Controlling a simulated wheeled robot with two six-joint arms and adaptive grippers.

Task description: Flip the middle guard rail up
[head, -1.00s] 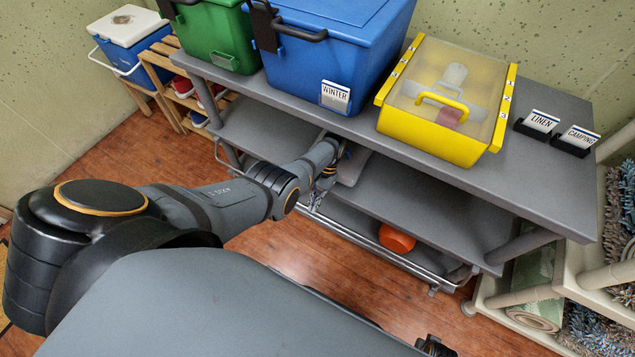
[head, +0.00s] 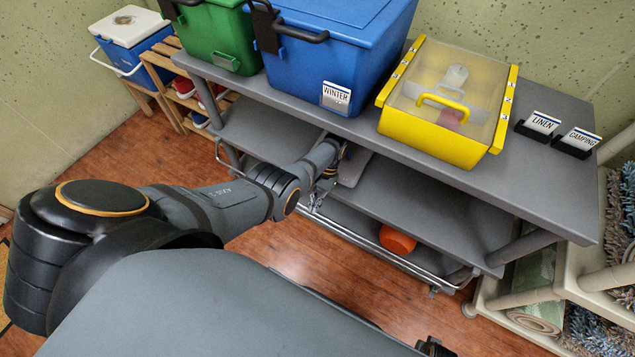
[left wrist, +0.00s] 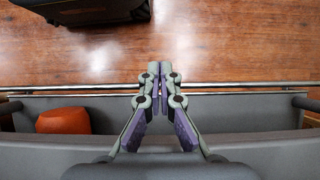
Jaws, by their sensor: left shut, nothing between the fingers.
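The guard rail (head: 400,261) is a thin metal bar along the front of the grey shelf unit. In the head view it hangs low, below the middle shelf (head: 415,210). In the left wrist view the rail (left wrist: 235,86) runs straight across, with end arms at both sides. My left gripper (head: 315,203) is at the front of the shelves, close to the rail. In the left wrist view my left gripper (left wrist: 159,68) is shut and empty, its fingers overlapping the rail; contact is unclear. My right gripper is not in view.
An orange item (head: 397,239) lies on the lower shelf. A blue box (head: 335,50), a green box (head: 218,40) and a yellow case (head: 430,130) stand on the top shelf (head: 545,190). A rack of rolled rugs (head: 540,315) stands at the right. Wooden floor is free in front.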

